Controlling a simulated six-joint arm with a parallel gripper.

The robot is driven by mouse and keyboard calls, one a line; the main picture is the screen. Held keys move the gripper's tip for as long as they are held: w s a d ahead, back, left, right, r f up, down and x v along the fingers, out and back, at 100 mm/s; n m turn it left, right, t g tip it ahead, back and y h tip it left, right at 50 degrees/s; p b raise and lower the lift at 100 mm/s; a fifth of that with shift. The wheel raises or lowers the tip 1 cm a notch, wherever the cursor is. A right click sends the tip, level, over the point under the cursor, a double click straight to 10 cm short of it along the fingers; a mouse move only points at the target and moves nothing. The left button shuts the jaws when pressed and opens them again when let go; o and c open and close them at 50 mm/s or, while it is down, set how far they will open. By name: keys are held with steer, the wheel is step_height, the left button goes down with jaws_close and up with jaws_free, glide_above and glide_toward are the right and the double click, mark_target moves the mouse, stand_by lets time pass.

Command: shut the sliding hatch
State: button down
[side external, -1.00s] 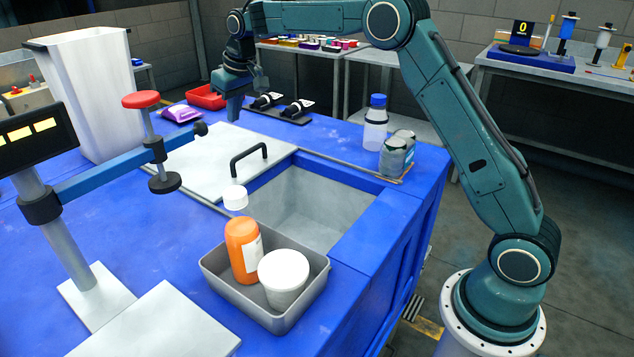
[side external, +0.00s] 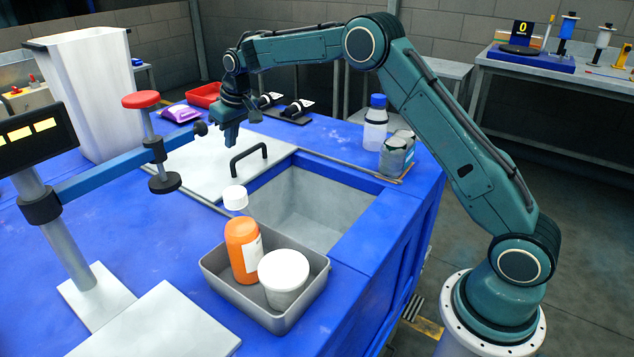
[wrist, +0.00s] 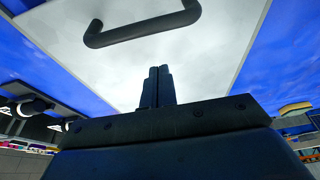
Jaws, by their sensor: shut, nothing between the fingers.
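The sliding hatch is a pale grey panel (side external: 205,160) with a black bar handle (side external: 248,158) near its front right edge. The hatch lies back, and the square grey opening (side external: 310,205) in the blue worktop is uncovered. My gripper (side external: 231,143) is above the hatch panel, behind the handle, pointing down and holding nothing. In the wrist view my gripper's fingers (wrist: 158,75) are together over the pale panel (wrist: 220,50). The handle (wrist: 140,30) shows ahead of the fingertips, apart from them.
A grey tray (side external: 217,279) with an orange bottle (side external: 243,250) and a white tub (side external: 284,276) stands at the front of the opening. A clear blue-capped bottle (side external: 375,130) and grey containers (side external: 397,155) stand behind it. A red-topped clamp post (side external: 152,130) stands left of the hatch.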

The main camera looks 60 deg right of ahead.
mark_target(245, 167)
steer(key=shift+x, duration=1.15)
steer(key=shift+s+r, duration=0.2)
steer(key=shift+s, duration=0.55)
steer(key=shift+s+r, duration=0.2)
steer(key=shift+s, duration=1)
steer(key=shift+s, duration=0.15)
steer(key=shift+s, duration=0.45)
steer(key=s, duration=2.9)
steer(key=shift+s, duration=0.15)
steer(key=shift+f, duration=0.1)
